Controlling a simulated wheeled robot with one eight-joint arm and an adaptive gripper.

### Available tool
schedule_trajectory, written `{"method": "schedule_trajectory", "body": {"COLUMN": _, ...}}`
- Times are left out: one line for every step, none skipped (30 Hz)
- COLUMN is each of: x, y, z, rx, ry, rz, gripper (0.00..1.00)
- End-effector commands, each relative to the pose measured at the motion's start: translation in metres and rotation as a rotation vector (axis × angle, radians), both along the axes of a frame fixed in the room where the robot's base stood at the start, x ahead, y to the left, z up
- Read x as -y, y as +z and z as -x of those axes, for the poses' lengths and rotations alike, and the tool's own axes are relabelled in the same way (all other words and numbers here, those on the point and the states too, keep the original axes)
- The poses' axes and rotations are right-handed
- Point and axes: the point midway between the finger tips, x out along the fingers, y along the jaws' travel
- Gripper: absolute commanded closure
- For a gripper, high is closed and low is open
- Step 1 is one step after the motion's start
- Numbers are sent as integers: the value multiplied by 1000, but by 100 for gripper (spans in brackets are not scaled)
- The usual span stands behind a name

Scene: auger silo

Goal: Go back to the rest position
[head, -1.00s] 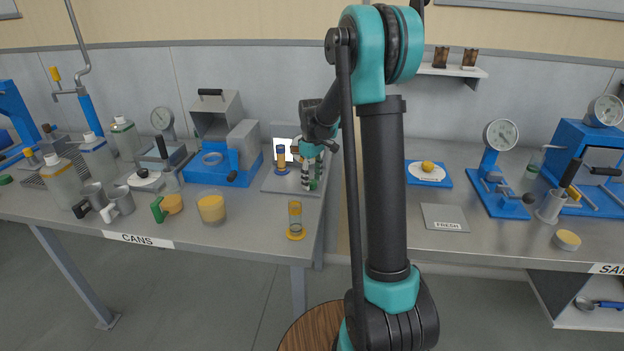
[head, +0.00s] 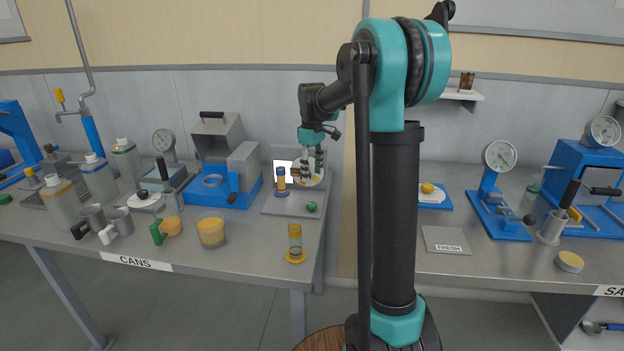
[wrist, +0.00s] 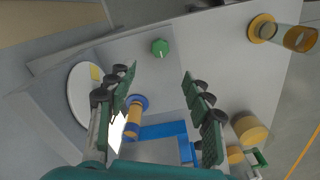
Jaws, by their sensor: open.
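My gripper (head: 312,160) hangs over the back right of the left bench, above a grey tray (head: 284,206). It points down, and in the wrist view my gripper (wrist: 160,85) has its two fingers wide apart with nothing between the tips. A small green knob (head: 312,206) lies on the tray below it, apart from the fingers; it also shows in the wrist view (wrist: 159,47). A blue and yellow cylinder (head: 281,181) stands on the tray to the left of the fingers. A round white dial (head: 316,180) is partly hidden behind the fingers.
A yellow-ended clear tube (head: 295,243) stands near the bench's front right corner. A FRESH plate (head: 446,240) and dial gauge (head: 498,190) stand on the right bench. Air above the benches is mostly clear.

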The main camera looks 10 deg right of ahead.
Motion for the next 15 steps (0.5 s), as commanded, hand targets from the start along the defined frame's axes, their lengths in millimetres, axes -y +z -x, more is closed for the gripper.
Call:
{"method": "schedule_trajectory", "body": {"x": 0, "y": 1, "z": 0, "rx": 0, "ry": 0, "rz": 0, "gripper": 49}}
{"method": "schedule_trajectory", "body": {"x": 0, "y": 1, "z": 0, "rx": 0, "ry": 0, "rz": 0, "gripper": 49}}
{"method": "schedule_trajectory", "body": {"x": 0, "y": 1, "z": 0, "rx": 0, "ry": 0, "rz": 0, "gripper": 49}}
{"method": "schedule_trajectory", "body": {"x": 0, "y": 1, "z": 0, "rx": 0, "ry": 0, "rz": 0, "gripper": 49}}
{"method": "schedule_trajectory", "body": {"x": 0, "y": 1, "z": 0, "rx": 0, "ry": 0, "rz": 0, "gripper": 49}}
{"method": "schedule_trajectory", "body": {"x": 0, "y": 1, "z": 0, "rx": 0, "ry": 0, "rz": 0, "gripper": 49}}
{"method": "schedule_trajectory", "body": {"x": 0, "y": 1, "z": 0, "rx": 0, "ry": 0, "rz": 0, "gripper": 49}}
{"method": "schedule_trajectory", "body": {"x": 0, "y": 1, "z": 0, "rx": 0, "ry": 0, "rz": 0, "gripper": 49}}
{"method": "schedule_trajectory", "body": {"x": 0, "y": 1, "z": 1, "rx": 1, "ry": -1, "rz": -1, "gripper": 49}}
{"method": "schedule_trajectory", "body": {"x": 0, "y": 0, "z": 2, "rx": 1, "ry": -4, "rz": 0, "gripper": 49}}
{"method": "schedule_trajectory", "body": {"x": 1, "y": 0, "z": 4, "rx": 4, "ry": -9, "rz": 0, "gripper": 49}}
{"method": "schedule_trajectory", "body": {"x": 2, "y": -2, "z": 8, "rx": 9, "ry": -21, "rz": -1, "gripper": 49}}
{"method": "schedule_trajectory", "body": {"x": 3, "y": -3, "z": 12, "rx": 15, "ry": -33, "rz": -1, "gripper": 49}}
{"method": "schedule_trajectory", "body": {"x": 4, "y": -5, "z": 19, "rx": 22, "ry": -48, "rz": -2, "gripper": 49}}
{"method": "schedule_trajectory", "body": {"x": 6, "y": -8, "z": 28, "rx": 34, "ry": -74, "rz": -3, "gripper": 49}}
